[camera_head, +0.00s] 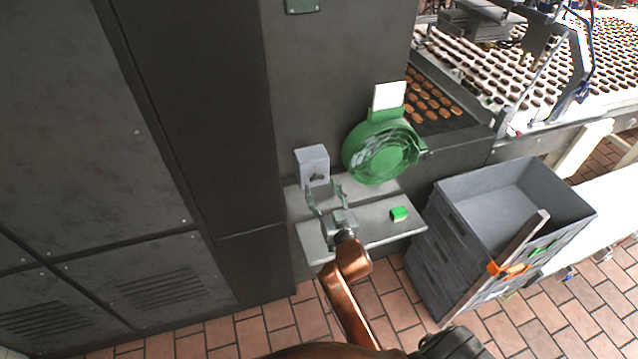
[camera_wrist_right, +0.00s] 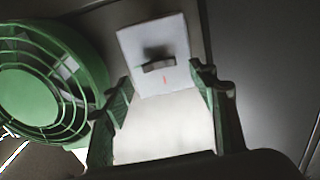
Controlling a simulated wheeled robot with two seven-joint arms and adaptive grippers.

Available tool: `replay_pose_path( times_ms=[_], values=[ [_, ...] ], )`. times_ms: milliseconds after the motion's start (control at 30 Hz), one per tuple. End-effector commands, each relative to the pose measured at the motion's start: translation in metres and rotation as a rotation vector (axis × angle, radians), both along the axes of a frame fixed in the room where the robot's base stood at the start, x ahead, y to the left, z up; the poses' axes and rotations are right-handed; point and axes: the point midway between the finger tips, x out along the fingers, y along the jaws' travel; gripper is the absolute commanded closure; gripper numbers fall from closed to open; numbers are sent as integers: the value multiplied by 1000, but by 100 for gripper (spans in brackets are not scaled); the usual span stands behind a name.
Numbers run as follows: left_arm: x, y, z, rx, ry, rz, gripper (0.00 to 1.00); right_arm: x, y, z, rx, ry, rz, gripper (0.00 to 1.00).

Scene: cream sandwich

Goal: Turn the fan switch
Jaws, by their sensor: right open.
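The fan switch is a light grey box (camera_head: 312,163) with a dark knob, on the dark panel left of the green fan (camera_head: 382,150). In the right wrist view the switch box (camera_wrist_right: 136,45) is ahead between my fingers, with its knob (camera_wrist_right: 158,66) lying crosswise and a small red mark below it. The fan (camera_wrist_right: 40,85) shows at the left there. My right gripper (camera_head: 324,192) is open and empty, just below and in front of the switch; it also shows in the right wrist view (camera_wrist_right: 160,88). The fingers look apart from the knob. My left gripper is not in view.
A grey shelf (camera_head: 378,222) under the fan carries a small green object (camera_head: 399,214). Stacked grey crates (camera_head: 462,225) stand at the right, with a bar and orange clamp across them. A conveyor (camera_head: 560,95) with sandwich biscuits runs behind. A dark cabinet (camera_head: 90,180) fills the left.

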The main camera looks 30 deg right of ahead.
Motion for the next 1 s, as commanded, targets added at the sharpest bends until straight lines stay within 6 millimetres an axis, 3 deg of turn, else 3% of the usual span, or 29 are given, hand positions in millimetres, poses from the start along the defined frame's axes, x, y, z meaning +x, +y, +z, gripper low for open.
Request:
replay_pose_path(
  times_ms=[200,567,1000],
  values=[
    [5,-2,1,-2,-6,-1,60,25,-6,0,0,1,0,46],
    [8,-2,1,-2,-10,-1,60,29,-7,-1,1,1,0,46],
    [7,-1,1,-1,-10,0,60,29,-7,-1,1,2,0,77]
  ],
)
